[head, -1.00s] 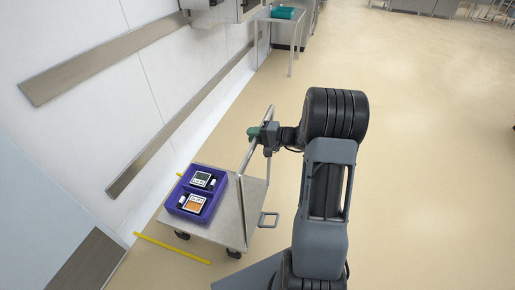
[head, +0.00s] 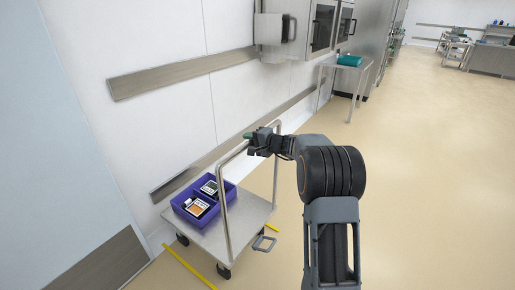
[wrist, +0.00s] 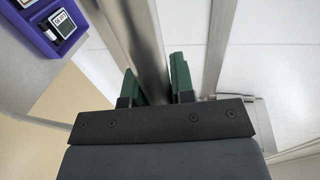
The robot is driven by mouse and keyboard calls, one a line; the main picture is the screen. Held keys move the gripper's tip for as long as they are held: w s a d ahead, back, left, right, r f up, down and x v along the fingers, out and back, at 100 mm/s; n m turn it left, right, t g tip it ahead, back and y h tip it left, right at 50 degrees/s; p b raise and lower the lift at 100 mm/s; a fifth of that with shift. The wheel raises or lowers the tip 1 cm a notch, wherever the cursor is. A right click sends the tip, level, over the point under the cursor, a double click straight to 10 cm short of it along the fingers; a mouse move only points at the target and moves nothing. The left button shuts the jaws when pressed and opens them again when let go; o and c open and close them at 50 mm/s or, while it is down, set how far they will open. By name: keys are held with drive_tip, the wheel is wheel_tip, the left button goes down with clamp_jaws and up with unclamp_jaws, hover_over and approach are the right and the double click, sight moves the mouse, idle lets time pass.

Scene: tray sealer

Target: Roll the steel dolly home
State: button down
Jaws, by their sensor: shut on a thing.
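The steel dolly (head: 248,214) stands on its castors beside the wall, with a flat deck and an upright tube handle (head: 277,165). My gripper (head: 254,138) is at the top bar of the handle. In the wrist view the green fingertips (wrist: 157,82) are on either side of the steel bar (wrist: 143,40), shut on it. The tray corner (wrist: 38,37) shows at the top left there.
Yellow floor lines (head: 188,264) show by the dolly, with a short piece (head: 272,226) at its right. Steel rails (head: 185,73) run along the white wall. A side table (head: 345,66) with a teal object stands farther back. Open floor lies to the right.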

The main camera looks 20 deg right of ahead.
drive_tip(key=shift+w+a+r, duration=0.1)
drive_tip(key=shift+w+a, duration=0.2)
drive_tip(key=shift+w, duration=0.35)
drive_tip(key=c, duration=1.2)
unclamp_jaws()
drive_tip(key=shift+d, duration=0.1)
drive_tip(key=shift+o, duration=1.2)
drive_tip(key=shift+a, duration=0.2)
drive_tip(key=v, duration=1.3)
drive_tip(key=shift+s+d, duration=0.25)
